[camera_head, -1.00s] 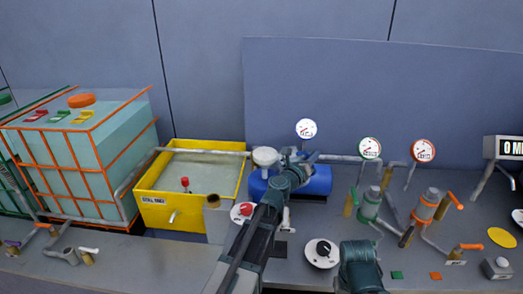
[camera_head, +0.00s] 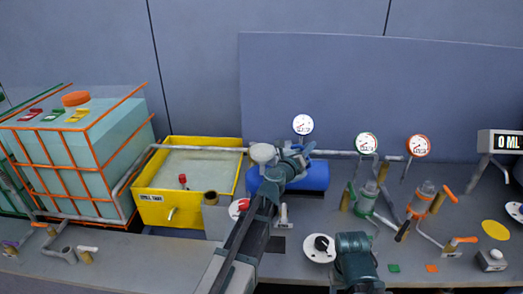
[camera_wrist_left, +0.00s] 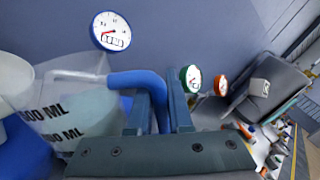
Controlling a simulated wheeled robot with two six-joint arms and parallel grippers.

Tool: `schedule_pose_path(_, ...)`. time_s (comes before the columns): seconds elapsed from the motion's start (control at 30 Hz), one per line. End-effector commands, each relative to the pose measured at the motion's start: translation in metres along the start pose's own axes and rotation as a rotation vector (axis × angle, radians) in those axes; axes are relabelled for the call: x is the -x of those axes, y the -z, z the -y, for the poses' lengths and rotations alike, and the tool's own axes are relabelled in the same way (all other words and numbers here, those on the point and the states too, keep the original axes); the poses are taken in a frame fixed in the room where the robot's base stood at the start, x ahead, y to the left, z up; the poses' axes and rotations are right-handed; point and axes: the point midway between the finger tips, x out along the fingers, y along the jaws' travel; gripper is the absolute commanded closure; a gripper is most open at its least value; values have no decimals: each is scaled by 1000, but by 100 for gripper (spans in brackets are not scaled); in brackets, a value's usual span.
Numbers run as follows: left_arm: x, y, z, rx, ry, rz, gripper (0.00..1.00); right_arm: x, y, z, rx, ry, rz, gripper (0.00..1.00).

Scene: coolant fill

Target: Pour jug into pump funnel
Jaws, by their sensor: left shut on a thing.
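My left gripper (camera_head: 290,165) is shut on the blue handle (camera_wrist_left: 137,80) of a clear jug (camera_wrist_left: 88,102). The jug has dark ML markings and a pale tint low down, seen in the left wrist view. In the head view the gripper and wrist hide most of the jug. The white pump funnel (camera_head: 263,152) stands just left of the gripper, above the blue pump tank (camera_head: 315,178). A white rounded shape lies left of the jug in the wrist view. I cannot tell whether liquid is flowing.
A yellow spill tray (camera_head: 172,212) and an orange-caged tank (camera_head: 75,150) stand left. Pipes, a green valve (camera_head: 366,197), an orange valve (camera_head: 421,200) and gauges (camera_head: 303,124) stand right. A black knob (camera_head: 321,246) sits in front. A display (camera_head: 501,142) reads 0 ML.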

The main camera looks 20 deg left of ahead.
Motion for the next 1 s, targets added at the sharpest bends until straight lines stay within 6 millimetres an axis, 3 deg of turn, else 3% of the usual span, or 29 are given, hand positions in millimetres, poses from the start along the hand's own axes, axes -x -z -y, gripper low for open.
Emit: schedule_pose_path(1.0,-2,-11,7,95,0,0,100,13,-1,-1,0,0,0,47)
